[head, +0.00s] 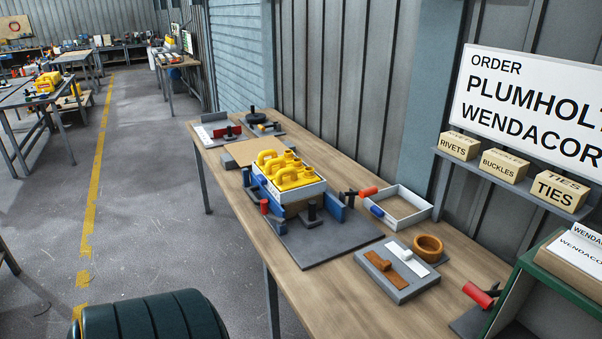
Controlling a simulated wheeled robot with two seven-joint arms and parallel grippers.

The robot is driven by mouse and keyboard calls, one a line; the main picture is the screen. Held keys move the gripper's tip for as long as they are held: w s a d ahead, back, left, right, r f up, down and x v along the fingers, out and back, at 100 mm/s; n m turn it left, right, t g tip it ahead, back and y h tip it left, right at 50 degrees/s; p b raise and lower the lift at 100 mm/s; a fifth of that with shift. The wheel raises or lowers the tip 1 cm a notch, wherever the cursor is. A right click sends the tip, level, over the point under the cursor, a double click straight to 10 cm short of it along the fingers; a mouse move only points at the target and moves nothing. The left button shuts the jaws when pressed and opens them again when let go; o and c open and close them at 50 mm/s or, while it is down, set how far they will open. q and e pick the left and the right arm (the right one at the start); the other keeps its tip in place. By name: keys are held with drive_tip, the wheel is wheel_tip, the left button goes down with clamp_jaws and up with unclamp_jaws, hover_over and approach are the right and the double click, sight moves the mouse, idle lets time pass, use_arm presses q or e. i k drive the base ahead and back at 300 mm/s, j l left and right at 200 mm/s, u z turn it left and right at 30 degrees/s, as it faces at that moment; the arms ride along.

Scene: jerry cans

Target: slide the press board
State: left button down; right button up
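On the workbench, a white-walled tray (309,192) holds several yellow jerry cans (290,178) standing close together. It sits between blue side pieces (336,207) on a dark grey base plate (340,243). A black knob-like handle (312,212) stands at the front of this fixture, near a red-topped peg (264,206). A flat brown board (254,150) lies behind the tray. I cannot tell for certain which piece is the press board. Neither of my grippers shows in the head view.
An empty white frame (425,206), a grey tray with orange and white pieces (398,268) and an orange ring (429,246) lie right of the fixture. A green-edged stand (522,285) is at the lower right. A dark ribbed shape (150,318) fills the lower left.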

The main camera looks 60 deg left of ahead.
sight(306, 209)
drive_tip(key=u, duration=0.45)
drive_tip(key=j+u, duration=0.1)
drive_tip(key=u, duration=0.35)
drive_tip(key=i+u, duration=0.1)
drive_tip(key=u, duration=0.8)
drive_tip(key=k+j+u, duration=0.15)
drive_tip(key=j, duration=0.15)
drive_tip(key=i, duration=0.05)
